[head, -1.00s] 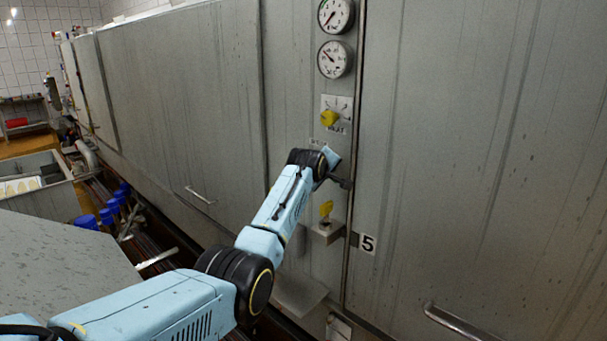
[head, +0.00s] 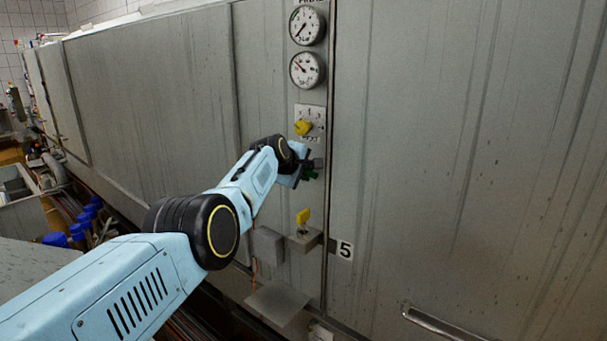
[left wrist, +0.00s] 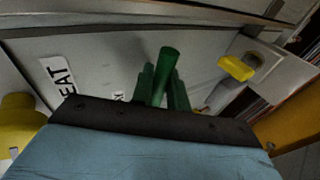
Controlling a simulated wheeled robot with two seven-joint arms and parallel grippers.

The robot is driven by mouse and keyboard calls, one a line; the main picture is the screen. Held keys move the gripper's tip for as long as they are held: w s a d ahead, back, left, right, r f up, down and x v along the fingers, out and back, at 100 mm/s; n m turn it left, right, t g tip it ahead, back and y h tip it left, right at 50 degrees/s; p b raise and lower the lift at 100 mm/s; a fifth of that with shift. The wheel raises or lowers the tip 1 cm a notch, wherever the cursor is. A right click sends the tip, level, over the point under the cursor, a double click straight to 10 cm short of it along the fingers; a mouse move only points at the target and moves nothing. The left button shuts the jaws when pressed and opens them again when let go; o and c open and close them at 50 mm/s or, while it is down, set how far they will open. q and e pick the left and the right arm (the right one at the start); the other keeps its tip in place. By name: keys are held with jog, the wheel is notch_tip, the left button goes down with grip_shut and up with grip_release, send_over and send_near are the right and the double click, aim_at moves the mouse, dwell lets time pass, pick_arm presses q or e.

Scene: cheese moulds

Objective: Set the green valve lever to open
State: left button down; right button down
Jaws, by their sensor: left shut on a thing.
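The green valve lever (left wrist: 168,66) shows in the left wrist view as a green rounded handle standing out between my fingers. My left gripper (left wrist: 162,88) is shut on it, with one finger on each side. In the head view my left gripper (head: 312,169) is at the steel panel, below the upper yellow knob (head: 303,128). I cannot tell the lever's set position. My right gripper is in neither view.
Two round gauges (head: 307,70) sit above the upper knob. A door handle (head: 440,322) sticks out at lower right.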

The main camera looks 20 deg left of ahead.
pick_arm(q)
jog(key=shift+r, duration=0.15)
jog(key=c, duration=1.7)
grip_release()
jog(key=shift+a, duration=0.1)
jog(key=shift+s, duration=0.1)
jog(key=shift+s+r+p, duration=0.2)
jog(key=shift+r+p, duration=0.05)
jog(key=shift+p, duration=0.2)
jog(key=b+v, duration=0.1)
jog(key=v, duration=1.1)
jog(key=shift+s, duration=0.3)
jog(key=shift+r, duration=0.1)
